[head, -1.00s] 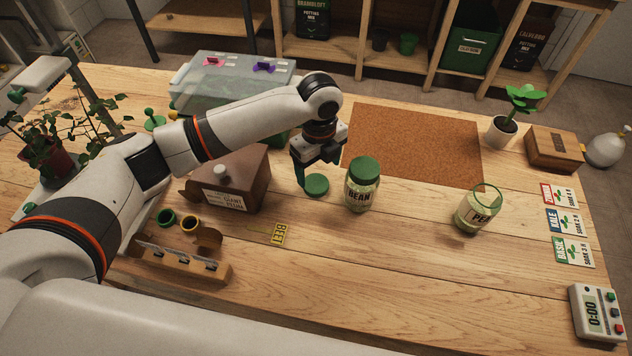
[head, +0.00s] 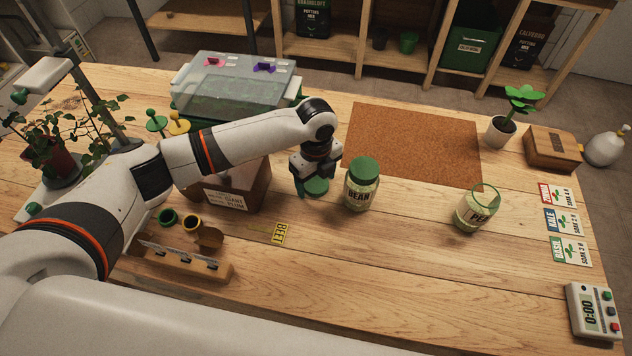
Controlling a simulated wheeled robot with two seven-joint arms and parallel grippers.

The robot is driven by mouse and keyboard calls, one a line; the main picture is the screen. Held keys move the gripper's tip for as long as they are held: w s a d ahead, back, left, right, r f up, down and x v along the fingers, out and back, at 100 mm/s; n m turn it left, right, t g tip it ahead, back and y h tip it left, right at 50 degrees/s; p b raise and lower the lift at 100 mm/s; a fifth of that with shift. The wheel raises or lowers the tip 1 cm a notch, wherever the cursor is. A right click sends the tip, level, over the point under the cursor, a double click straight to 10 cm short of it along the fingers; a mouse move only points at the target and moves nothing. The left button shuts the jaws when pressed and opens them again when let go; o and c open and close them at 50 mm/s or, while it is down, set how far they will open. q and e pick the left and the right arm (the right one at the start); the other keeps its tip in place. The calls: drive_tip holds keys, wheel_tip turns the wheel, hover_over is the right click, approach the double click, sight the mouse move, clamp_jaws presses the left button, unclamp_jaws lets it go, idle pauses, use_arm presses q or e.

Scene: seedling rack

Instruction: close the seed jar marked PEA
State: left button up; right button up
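The PEA jar (head: 476,211) stands upright on the right half of the table. It is clear glass with pale contents, and its top is open with no lid on it. A loose green lid (head: 316,188) lies flat on the table left of the BEAN jar (head: 361,188), which wears its own green lid. My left gripper (head: 317,181) points down at the loose lid, its fingers open and low on either side of it. The wrist hides part of the lid, and contact is not clear. My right gripper is out of view.
A brown seed box (head: 236,190) stands close left of the gripper. A cork mat (head: 415,142) lies behind the jars. Seed cards (head: 563,222) and a timer (head: 595,312) are at the right. The table front of the jars is clear.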

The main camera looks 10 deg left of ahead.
sight(316, 183)
use_arm(q)
drive_tip(key=c, duration=0.8)
drive_tip(key=shift+c, duration=0.2)
drive_tip(key=shift+r, duration=0.15)
wheel_tip(316, 183, up, 10)
drive_tip(key=shift+b, duration=0.35)
